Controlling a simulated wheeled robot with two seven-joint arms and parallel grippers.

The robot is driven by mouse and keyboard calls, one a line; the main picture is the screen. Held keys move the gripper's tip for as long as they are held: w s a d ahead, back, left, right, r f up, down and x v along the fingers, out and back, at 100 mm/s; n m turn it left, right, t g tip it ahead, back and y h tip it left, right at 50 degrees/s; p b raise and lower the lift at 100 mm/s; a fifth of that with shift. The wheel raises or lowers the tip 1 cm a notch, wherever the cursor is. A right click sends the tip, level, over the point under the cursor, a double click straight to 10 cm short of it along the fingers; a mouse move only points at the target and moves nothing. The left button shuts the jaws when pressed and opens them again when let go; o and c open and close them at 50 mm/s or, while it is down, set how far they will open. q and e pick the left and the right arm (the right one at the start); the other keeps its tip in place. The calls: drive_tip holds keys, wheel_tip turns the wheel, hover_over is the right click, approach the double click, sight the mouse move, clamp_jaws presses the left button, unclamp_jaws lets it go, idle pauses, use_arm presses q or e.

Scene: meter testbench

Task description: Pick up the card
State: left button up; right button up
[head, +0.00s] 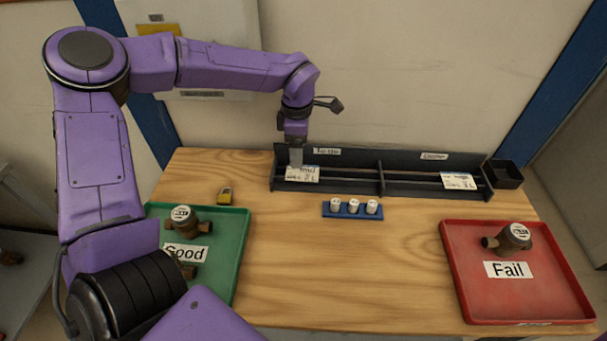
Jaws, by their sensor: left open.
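A white card (303,174) with dark print stands in the left compartment of the black card rack (356,187). A second white card (459,181) stands in the right compartment. My left gripper (296,160) points down at the left card, with its fingers at the card's upper left edge. It is open. I cannot tell whether the fingers touch the card or straddle it. My right gripper is not in view.
A green tray (237,225) marked Good holds brass meters at the left. A red tray (456,270) marked Fail holds one meter (514,238). The middle front is clear.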

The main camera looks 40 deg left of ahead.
sight(302, 172)
use_arm(q)
drive_tip(key=f, duration=0.2)
drive_tip(key=f+p, duration=0.1)
drive_tip(key=f, duration=0.3)
drive_tip(key=shift+w+d+f+p, duration=0.1)
drive_tip(key=shift+w+d+p, duration=0.2)
drive_tip(key=shift+w+d, duration=0.1)
drive_tip(key=shift+f, duration=0.35)
drive_tip(key=c, duration=0.8)
drive_tip(key=shift+r, duration=0.2)
